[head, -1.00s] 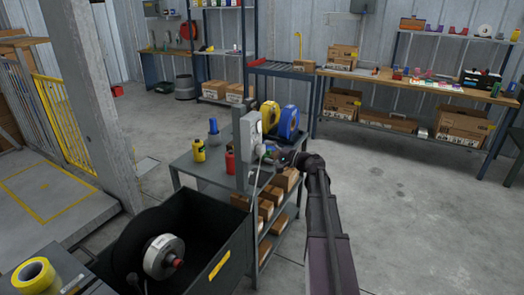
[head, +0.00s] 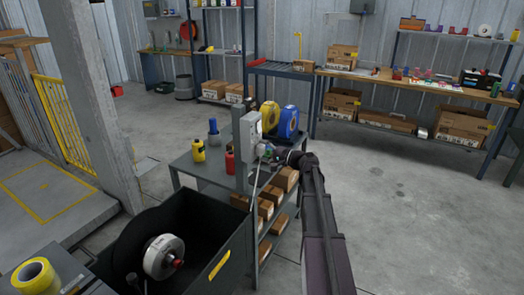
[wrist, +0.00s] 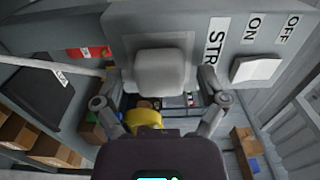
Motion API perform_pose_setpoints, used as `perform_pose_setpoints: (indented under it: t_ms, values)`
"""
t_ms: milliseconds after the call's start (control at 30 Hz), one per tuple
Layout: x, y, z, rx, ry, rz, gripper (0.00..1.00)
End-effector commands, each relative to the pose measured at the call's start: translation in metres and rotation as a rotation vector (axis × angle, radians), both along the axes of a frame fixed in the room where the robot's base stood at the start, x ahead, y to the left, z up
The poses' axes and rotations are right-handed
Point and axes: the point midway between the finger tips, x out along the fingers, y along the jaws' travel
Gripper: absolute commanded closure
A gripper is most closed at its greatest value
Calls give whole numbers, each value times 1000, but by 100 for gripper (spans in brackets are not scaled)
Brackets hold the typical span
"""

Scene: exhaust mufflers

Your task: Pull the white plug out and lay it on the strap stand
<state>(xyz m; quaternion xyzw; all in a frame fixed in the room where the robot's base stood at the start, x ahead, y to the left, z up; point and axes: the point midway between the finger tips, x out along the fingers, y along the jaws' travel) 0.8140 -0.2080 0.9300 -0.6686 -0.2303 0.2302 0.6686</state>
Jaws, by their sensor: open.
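The white plug (wrist: 160,72) is a pale rounded block on the face of a grey switch box (head: 251,128). The box's labels ON, OFF and a partly hidden STR show in the wrist view. My gripper (wrist: 160,78) is open, with one finger on each side of the plug; I cannot tell if either finger touches it. In the head view my gripper (head: 268,154) is close against the box, and the plug is hard to make out. A pale cable (head: 256,180) hangs below the box. I cannot surely identify the strap stand.
The box is on a post at a grey cart (head: 205,170). A blue reel (head: 289,123) and a yellow reel (head: 270,116) stand behind it. Cartons fill the lower shelves. The floor to the right is clear.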

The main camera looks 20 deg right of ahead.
Motion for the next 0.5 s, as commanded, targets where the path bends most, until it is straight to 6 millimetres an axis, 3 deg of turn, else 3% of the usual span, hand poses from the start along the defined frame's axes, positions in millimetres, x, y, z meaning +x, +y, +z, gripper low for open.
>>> perform_pose_setpoints:
  t_ms: [500]
  values:
    - [0, 0, 0, 0, 0, 0, 9]
